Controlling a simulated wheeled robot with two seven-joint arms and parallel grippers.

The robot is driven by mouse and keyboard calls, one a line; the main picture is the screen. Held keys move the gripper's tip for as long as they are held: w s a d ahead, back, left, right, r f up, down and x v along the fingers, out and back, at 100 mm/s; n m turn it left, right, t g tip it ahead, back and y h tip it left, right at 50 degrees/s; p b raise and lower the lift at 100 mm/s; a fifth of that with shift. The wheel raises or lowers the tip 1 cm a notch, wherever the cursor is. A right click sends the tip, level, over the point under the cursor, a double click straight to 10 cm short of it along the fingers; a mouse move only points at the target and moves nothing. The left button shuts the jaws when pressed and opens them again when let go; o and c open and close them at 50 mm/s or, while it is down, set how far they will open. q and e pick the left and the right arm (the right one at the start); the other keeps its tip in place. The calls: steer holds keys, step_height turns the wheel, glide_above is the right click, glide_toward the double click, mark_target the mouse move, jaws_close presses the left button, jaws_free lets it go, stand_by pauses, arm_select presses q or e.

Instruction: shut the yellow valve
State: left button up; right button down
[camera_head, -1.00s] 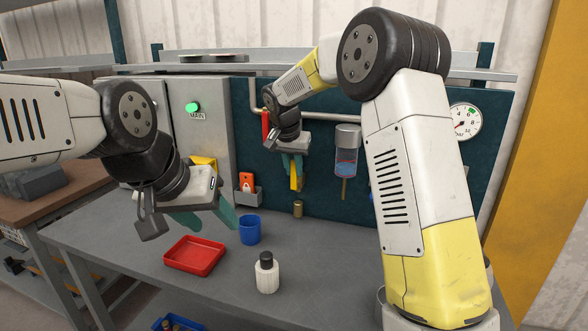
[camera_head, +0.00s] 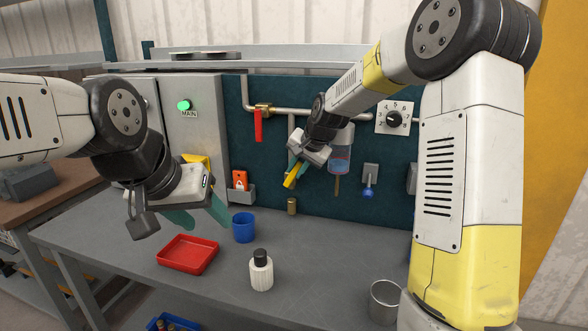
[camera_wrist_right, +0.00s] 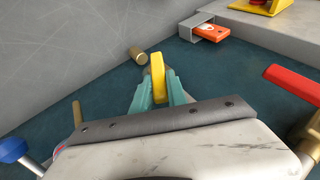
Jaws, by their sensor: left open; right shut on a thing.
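The yellow valve's handle (camera_head: 293,177) is in front of the dark teal back panel, below the grey pipe. It slants, with its free end down and to the left. My right gripper (camera_head: 296,170) is shut on this handle. In the right wrist view the yellow handle (camera_wrist_right: 157,77) sits between the two teal fingers (camera_wrist_right: 160,92). The valve's body is mostly hidden behind my right wrist. My left gripper (camera_head: 199,214) is open and empty above the bench, left of the blue cup.
A red handle (camera_head: 258,125) hangs from the pipe left of my right wrist. A brass stub (camera_head: 291,206) is below the yellow handle. The bench bears a blue cup (camera_head: 243,230), red tray (camera_head: 187,256), white bottle (camera_head: 261,273) and metal cup (camera_head: 384,303). A numbered dial (camera_head: 394,118) is right.

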steer(key=c, duration=1.3)
jaws_free()
steer(key=v, duration=0.7)
steer(key=shift+s+r, duration=0.25)
steer(key=shift+r, duration=0.1)
